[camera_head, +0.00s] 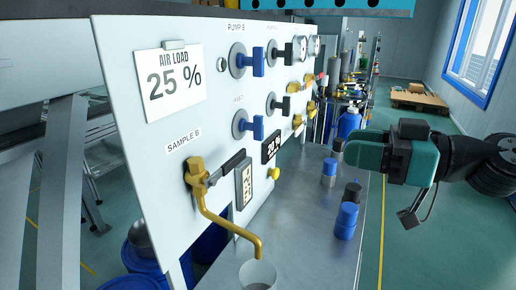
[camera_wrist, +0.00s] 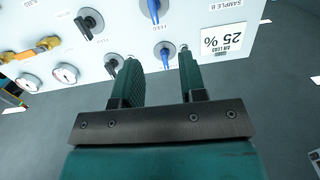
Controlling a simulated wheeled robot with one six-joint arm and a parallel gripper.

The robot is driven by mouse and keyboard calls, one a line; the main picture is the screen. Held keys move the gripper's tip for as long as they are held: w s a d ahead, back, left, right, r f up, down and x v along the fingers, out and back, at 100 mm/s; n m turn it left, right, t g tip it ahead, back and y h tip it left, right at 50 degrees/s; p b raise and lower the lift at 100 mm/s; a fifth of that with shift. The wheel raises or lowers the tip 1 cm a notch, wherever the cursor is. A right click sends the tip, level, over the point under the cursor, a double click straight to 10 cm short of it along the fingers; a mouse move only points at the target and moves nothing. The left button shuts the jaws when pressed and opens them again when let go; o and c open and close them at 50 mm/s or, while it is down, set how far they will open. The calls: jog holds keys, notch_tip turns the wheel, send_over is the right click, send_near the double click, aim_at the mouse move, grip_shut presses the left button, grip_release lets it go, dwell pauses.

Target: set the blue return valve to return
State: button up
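Two blue-handled valves sit on the white panel (camera_head: 140,105), one above the other. The upper blue valve (camera_head: 257,61) is below a label that seems to read PUMP B; the lower blue valve (camera_head: 257,128) has a small label I cannot read surely. I cannot tell which is the return valve. Both handles look roughly upright. In the wrist view, which is upside down, the upper one (camera_wrist: 167,56) shows between the fingers and the lower one (camera_wrist: 154,9) at the top edge. My gripper (camera_head: 352,152) is open and empty, apart from the panel; its fingers (camera_wrist: 160,74) point at it.
Black-handled valves (camera_wrist: 88,25) and gauges (camera_wrist: 65,73) stand beside the blue ones. A brass tap (camera_head: 222,220) sticks out low over a metal bench (camera_head: 310,235) bearing a cup (camera_head: 258,275) and blue-capped bottles (camera_head: 346,220).

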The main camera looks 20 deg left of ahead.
aim_at(263, 126)
jog(key=shift+t+y, duration=0.3)
jog(key=shift+y, duration=0.1)
jog(key=a+p, duration=0.2)
jog(key=a, duration=0.3)
jog(key=w+a+p, duration=0.1)
jog(key=a+p, duration=0.1)
jog(key=a, duration=0.4)
jog(key=w+a+p, duration=0.1)
jog(key=a+p, duration=0.1)
jog(key=a, duration=0.4)
jog(key=shift+w+a, duration=0.15)
jog(key=shift+w, duration=0.05)
grip_shut()
